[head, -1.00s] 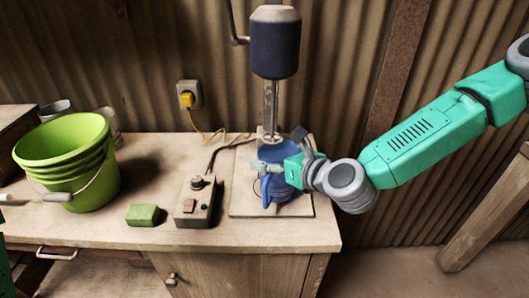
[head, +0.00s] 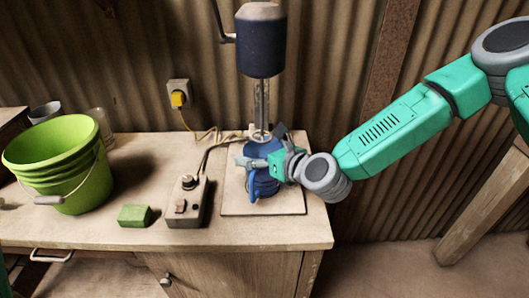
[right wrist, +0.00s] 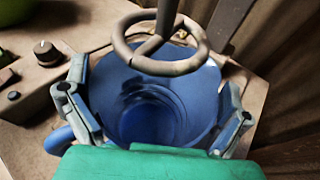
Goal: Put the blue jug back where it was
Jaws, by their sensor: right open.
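The blue jug (head: 264,187) stands on the square board under the mixer, with its handle toward the front left. My right gripper (head: 262,149) is at the jug's upper part, its fingers open on either side. In the right wrist view, the jug (right wrist: 150,112) is seen from above, its inside looking empty, between the spread fingers of the right gripper (right wrist: 156,88). The mixer's ring-shaped whisk (right wrist: 165,66) is over the jug's mouth; I cannot tell whether it reaches below the rim. The gripper hides part of the jug in the head view. My left gripper is out of view.
The dark mixer head (head: 261,40) hangs above the jug. A control box (head: 187,203) with knob and switch stands left of the board (head: 290,205). A green block (head: 134,215) and a green bucket (head: 80,185) are farther left. The bench ends just right of the board.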

